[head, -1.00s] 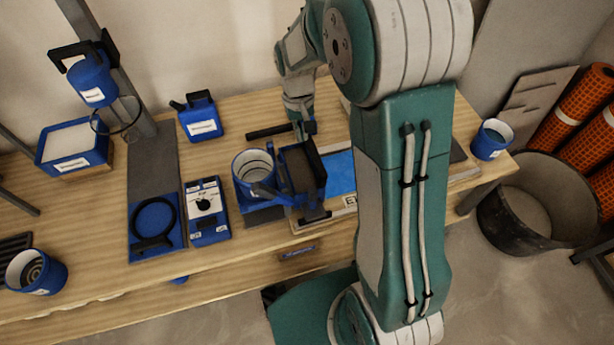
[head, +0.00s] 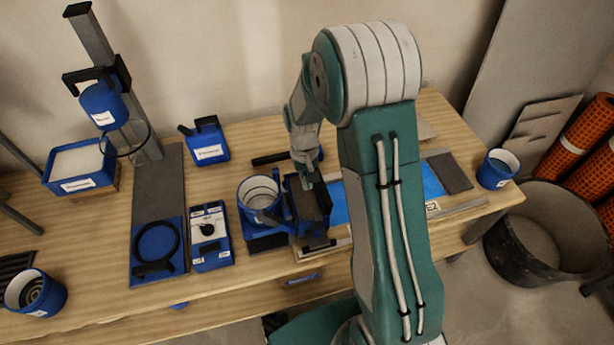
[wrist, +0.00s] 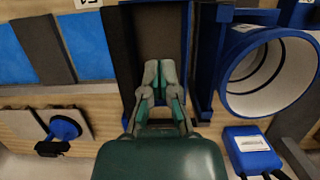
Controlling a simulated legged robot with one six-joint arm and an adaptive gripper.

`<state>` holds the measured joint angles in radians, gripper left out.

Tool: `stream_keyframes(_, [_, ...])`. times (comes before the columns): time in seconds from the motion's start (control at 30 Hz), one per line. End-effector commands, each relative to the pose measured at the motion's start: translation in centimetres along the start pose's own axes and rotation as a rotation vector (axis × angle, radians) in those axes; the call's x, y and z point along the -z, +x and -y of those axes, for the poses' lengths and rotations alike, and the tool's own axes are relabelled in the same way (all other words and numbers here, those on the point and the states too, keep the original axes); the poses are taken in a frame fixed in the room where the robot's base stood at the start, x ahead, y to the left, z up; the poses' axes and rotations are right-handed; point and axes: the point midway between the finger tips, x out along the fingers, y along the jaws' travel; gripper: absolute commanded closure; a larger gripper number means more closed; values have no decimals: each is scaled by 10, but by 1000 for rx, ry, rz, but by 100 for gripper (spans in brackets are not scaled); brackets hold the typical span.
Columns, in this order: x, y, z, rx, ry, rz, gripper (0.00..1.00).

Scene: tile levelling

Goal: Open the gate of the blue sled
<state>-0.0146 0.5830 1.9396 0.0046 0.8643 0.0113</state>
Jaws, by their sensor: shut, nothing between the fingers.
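The blue sled (head: 328,201) stands on the bench, a blue-sided box with a dark brown inside. It also shows in the wrist view (wrist: 203,60), with its dark interior (wrist: 160,30) at the top middle. My gripper (head: 308,184) is over the sled's back part in the head view. In the wrist view its fingertips (wrist: 158,68) are together and empty, in front of the dark interior. I cannot tell whether they touch the sled. I cannot make out the gate clearly; my gripper and arm cover part of the sled.
A blue cup (head: 259,195) stands close left of the sled. A blue panel (head: 434,180) with grey strips lies to the right, partly behind my arm. A blue jug-like container (head: 207,142) and a blue device (head: 209,240) stand left. A dark bar (head: 270,159) lies behind.

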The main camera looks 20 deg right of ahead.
Motion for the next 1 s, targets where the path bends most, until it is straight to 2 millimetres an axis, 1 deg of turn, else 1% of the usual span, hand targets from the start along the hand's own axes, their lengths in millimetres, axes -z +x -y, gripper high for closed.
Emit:
stream_keyframes(0.03, [-1,11,0,0,0,5,100])
stream_keyframes(0.27, [-1,54,0,0,0,4,100])
stream_keyframes(0.4, [-22,57,0,0,0,-1,100])
stream_keyframes(0.53, [-34,60,0,0,0,0,100])
stream_keyframes(0.7, [-39,62,0,0,0,-2,100])
stream_keyframes(1.0, [-39,61,0,0,0,-3,100])
